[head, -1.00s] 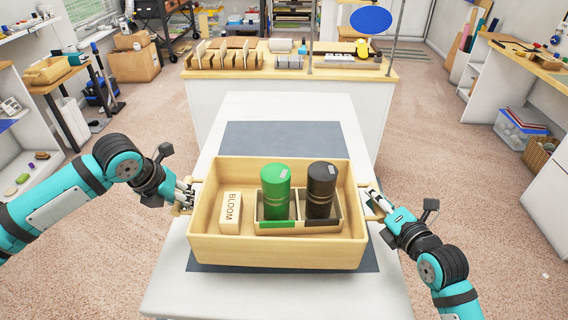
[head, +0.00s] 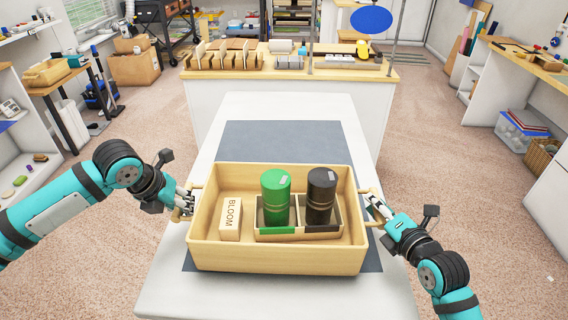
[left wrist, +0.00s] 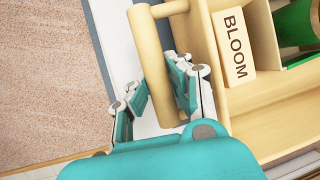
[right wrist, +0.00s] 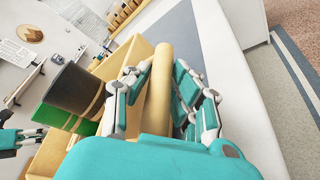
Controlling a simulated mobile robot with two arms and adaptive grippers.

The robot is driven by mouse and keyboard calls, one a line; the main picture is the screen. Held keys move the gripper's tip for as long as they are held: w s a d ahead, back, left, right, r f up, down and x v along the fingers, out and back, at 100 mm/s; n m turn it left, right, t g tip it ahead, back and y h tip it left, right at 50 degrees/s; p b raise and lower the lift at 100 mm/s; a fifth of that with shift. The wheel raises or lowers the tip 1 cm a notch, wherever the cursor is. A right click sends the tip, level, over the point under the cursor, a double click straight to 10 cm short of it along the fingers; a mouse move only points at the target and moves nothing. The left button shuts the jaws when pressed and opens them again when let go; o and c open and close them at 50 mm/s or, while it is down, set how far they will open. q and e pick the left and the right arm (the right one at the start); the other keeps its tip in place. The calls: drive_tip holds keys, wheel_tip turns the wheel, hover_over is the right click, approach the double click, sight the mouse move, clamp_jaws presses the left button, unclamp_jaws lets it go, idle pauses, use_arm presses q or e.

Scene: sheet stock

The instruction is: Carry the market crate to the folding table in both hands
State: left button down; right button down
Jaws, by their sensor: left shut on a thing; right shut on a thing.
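The market crate (head: 280,258) is a pale wooden box with a bar handle at each end. It is over the white folding table (head: 170,285) and its dark mat (head: 290,135); I cannot tell whether it touches. Inside are a block marked BLOOM (head: 231,219), a green canister (head: 276,197) and a black canister (head: 321,197) in a divided tray. My left gripper (head: 184,204) is shut on the left handle (left wrist: 155,65). My right gripper (head: 377,208) is shut on the right handle (right wrist: 158,95).
A wood-topped counter (head: 285,75) with wooden racks stands behind the white table. Shelving and a bench (head: 530,60) line the right side. A small table (head: 50,75) with a wooden tray stands at the left. Speckled floor is clear on both sides.

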use_arm(q)
drive_tip(key=shift+w+a+f+b, duration=0.15)
drive_tip(key=shift+a+f+b, duration=0.1)
drive_tip(key=shift+f+b, duration=0.5)
use_arm(e)
drive_tip(key=shift+w+d+f, duration=0.1)
drive_tip(key=shift+d+f, duration=0.1)
drive_tip(key=shift+f, duration=0.5)
use_arm(q)
drive_tip(key=c, duration=1.6)
unclamp_jaws()
drive_tip(key=shift+f, duration=0.1)
drive_tip(key=shift+c, duration=0.2)
use_arm(e)
drive_tip(key=c, duration=1.5)
unclamp_jaws()
drive_tip(key=shift+f, duration=0.1)
use_arm(q)
drive_tip(key=o, duration=0.4)
drive_tip(key=shift+s+d, duration=0.15)
drive_tip(key=shift+s, duration=0.05)
use_arm(e)
drive_tip(key=o, duration=0.4)
drive_tip(key=shift+a, duration=0.15)
drive_tip(key=shift+c, duration=0.2)
